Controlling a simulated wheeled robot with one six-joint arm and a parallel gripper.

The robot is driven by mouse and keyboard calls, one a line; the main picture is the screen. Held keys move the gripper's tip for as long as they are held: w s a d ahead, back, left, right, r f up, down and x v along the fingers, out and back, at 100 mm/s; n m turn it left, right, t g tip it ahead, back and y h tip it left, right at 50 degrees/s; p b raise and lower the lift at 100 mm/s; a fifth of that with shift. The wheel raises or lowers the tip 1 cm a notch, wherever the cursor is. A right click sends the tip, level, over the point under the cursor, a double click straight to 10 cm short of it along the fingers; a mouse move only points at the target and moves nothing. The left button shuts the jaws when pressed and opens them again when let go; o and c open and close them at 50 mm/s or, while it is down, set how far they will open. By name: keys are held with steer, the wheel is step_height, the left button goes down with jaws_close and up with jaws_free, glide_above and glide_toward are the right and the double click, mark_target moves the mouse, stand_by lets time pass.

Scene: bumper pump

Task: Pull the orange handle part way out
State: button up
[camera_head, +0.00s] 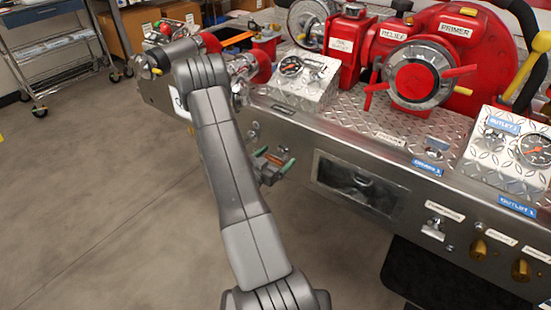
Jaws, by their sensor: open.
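An orange bar-shaped handle (237,40) shows at the left part of the metal pump panel, beside a red box and just behind my arm's elbow. Its far end and mounting are too small to make out. My gripper (272,164) is in front of the panel's front face, below the small gauge and apart from the orange handle. It looks open and empty. Part of my forearm is hidden behind my upper arm.
The pump panel (300,124) carries red valves, a large red primer valve (416,77) and gauges. A metal cart (55,50) stands at the back left. The grey floor (90,190) at left is clear.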

mark_target(274, 159)
steer(key=c, duration=1.4)
steer(key=shift+b+v, duration=0.6)
steer(key=shift+v, duration=0.6)
steer(key=shift+s+a, duration=0.15)
steer(key=shift+s, duration=0.15)
steer(key=o, duration=1.4)
steer(key=v, duration=1.3)
steer(key=shift+s+a+p, duration=0.3)
steer(key=shift+p, duration=0.1)
